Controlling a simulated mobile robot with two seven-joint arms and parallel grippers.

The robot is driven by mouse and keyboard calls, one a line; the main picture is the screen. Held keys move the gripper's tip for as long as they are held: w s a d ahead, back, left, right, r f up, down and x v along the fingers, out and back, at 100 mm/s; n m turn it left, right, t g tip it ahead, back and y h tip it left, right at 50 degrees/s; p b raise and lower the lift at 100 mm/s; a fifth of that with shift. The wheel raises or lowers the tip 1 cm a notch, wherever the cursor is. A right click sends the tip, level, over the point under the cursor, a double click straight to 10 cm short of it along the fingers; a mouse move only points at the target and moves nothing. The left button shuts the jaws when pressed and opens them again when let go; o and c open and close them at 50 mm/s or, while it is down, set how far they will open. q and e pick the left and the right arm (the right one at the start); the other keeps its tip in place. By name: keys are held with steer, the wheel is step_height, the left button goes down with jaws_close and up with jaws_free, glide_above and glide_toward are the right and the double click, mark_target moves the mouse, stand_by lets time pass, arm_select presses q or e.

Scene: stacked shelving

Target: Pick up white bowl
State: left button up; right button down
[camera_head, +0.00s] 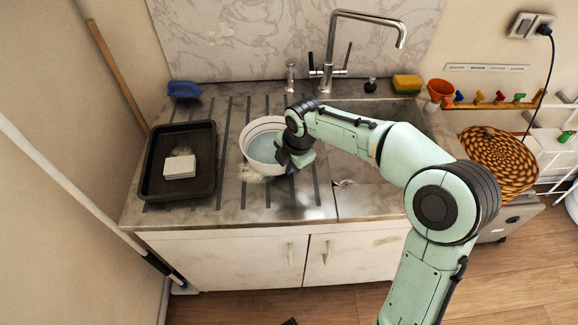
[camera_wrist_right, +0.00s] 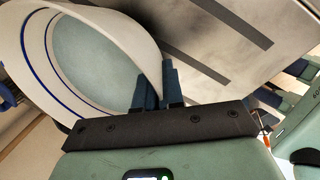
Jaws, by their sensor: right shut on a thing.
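The white bowl (camera_head: 246,137) sits at the middle left of the counter in the head view, with a pale blue inside. In the right wrist view the bowl (camera_wrist_right: 88,62) fills the upper left, with a dark blue line inside its wall. My right gripper (camera_head: 287,165) reaches the bowl's right side. In the wrist view the right gripper (camera_wrist_right: 160,85) has its fingers closed on the bowl's rim, one on each side of the wall. The head view does not show clearly whether the bowl's base touches the counter. My left gripper is not in view.
A black tray (camera_head: 151,184) with a white block (camera_head: 180,167) stands left of the bowl. A tap (camera_head: 331,55) and a yellow sponge (camera_head: 407,83) are at the back. An orange pot (camera_head: 440,91) and a round patterned basket (camera_head: 498,160) are at right.

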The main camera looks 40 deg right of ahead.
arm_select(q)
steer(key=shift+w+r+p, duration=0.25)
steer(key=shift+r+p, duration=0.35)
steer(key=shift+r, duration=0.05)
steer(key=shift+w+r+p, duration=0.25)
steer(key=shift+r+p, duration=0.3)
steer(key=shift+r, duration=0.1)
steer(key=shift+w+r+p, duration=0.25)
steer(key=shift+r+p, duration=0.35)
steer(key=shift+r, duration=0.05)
arm_select(e)
steer(key=w+v, duration=0.2)
steer(key=v, duration=0.6)
steer(key=w+r+v, duration=0.1)
steer(key=w+v, duration=0.1)
steer(key=v, duration=0.7)
steer(key=shift+a, duration=0.2)
steer(key=shift+r, duration=0.2)
steer(key=shift+f, duration=0.1)
